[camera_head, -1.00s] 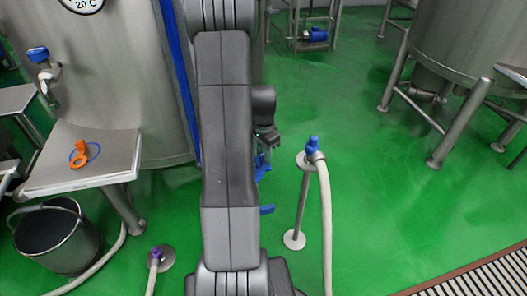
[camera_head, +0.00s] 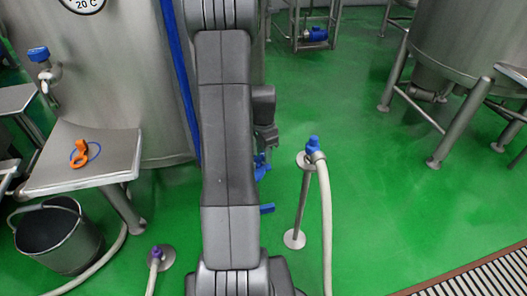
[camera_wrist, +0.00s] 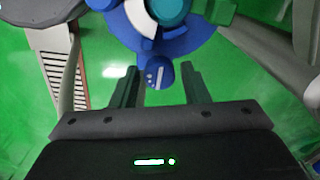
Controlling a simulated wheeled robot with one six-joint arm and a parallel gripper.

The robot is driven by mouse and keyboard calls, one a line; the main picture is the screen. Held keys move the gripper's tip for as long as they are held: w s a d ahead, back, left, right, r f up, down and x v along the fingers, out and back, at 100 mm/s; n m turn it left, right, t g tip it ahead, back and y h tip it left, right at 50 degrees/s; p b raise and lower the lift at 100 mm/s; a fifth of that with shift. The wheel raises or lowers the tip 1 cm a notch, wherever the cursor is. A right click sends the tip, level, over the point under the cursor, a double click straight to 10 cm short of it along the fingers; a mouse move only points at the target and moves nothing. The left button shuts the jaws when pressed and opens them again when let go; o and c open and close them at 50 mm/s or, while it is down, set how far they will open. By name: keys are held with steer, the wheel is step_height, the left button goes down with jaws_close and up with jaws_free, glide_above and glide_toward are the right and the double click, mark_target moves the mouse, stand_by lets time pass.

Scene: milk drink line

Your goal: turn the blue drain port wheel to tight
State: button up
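The blue drain port wheel (camera_wrist: 190,44) fills the top of the wrist view, cut off by the frame's edge. It has a teal hub (camera_wrist: 170,10), a white-marked band and a blue tab (camera_wrist: 158,76) with white marks at its near rim. My gripper (camera_wrist: 160,72) is open, one dark finger on each side of the tab, with green floor showing in both gaps. In the head view my arm hides most of this spot. Blue parts (camera_head: 262,166) show just below my gripper (camera_head: 267,140), and I cannot tell there whether they touch.
A steel tank stands behind my arm. A side table (camera_head: 110,160) holds an orange clip (camera_head: 79,154). A bucket (camera_head: 58,238) stands below it. A post with a blue-capped hose (camera_head: 325,215) stands right of my arm.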

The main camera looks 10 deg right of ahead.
steer(key=shift+o, duration=0.7)
step_height(320, 180, up, 14)
steer(key=p, duration=0.2)
steer(key=shift+f, duration=0.2)
step_height(320, 180, down, 14)
steer(key=shift+r+b, duration=0.15)
steer(key=shift+b, duration=0.85)
steer(key=shift+r, duration=0.1)
